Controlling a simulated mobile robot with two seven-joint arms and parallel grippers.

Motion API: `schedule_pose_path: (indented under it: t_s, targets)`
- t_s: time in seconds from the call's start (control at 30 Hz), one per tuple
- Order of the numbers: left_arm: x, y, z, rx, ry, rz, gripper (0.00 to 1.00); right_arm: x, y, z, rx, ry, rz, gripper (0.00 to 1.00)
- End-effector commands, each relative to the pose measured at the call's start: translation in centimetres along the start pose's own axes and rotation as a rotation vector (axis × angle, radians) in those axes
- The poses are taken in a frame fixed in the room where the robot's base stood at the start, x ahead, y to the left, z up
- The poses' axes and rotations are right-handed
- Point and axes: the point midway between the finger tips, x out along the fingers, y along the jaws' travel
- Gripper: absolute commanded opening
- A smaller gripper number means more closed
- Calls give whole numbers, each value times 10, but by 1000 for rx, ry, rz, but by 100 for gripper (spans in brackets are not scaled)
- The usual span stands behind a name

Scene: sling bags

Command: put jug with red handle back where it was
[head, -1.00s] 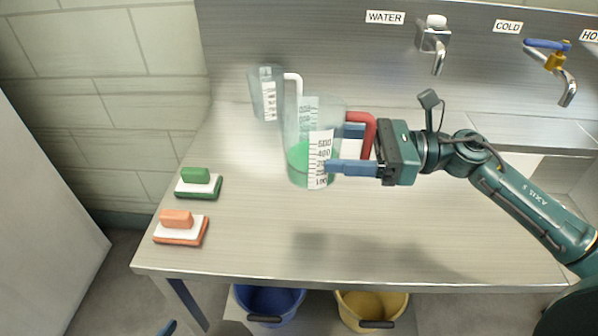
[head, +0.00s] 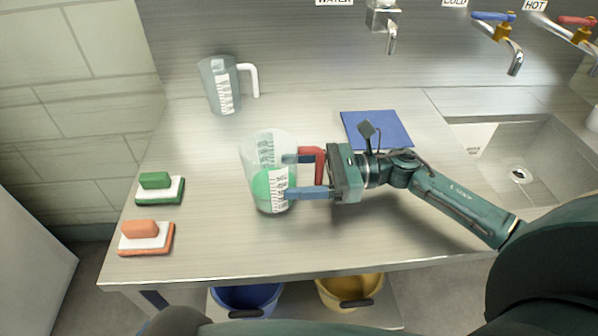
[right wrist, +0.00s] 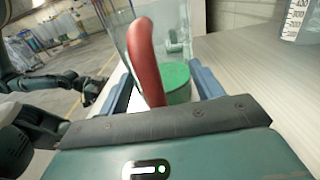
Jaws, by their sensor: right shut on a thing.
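The clear jug with the red handle (head: 258,150) holds green liquid and a white scale label. My right gripper (head: 305,176) is shut on its red handle (head: 320,165), from the jug's right side. The jug is over the front-left part of the steel counter; I cannot tell whether its base touches. In the right wrist view, the red handle (right wrist: 146,60) stands between the blue fingers, with the green liquid (right wrist: 178,82) behind. My left gripper (right wrist: 88,90) shows dark and small in that view, its fingers unclear.
A grey jug with white handle (head: 217,90) stands at the back left. A blue mat (head: 385,128) lies bare behind my right gripper. Green (head: 160,190) and orange (head: 146,238) brushes lie at the left edge. The sink (head: 530,160) is right; blue (head: 245,298) and yellow (head: 350,290) buckets are below.

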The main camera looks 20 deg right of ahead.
Motion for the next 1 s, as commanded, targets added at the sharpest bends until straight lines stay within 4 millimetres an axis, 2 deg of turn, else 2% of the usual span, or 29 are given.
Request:
schedule_pose_path:
  t_s: [0.3,0.33,0.6,0.83,0.97,1.0]
  targets:
    - [4,0,8,-11,1,4,94,0,0,-6,-2,-1,0,27]
    - [4,0,6,-13,1,5,94,0,0,-5,-1,1,0,67]
    - [2,0,2,-12,7,4,94,0,0,-4,0,1,0,89]
    - [2,0,0,-11,9,3,94,0,0,-3,0,1,0,89]
    - [-2,0,-6,-4,8,0,94,0,0,4,0,1,0,89]
    - [0,-1,-2,1,6,-2,94,-5,0,0,2,3,-2,89]
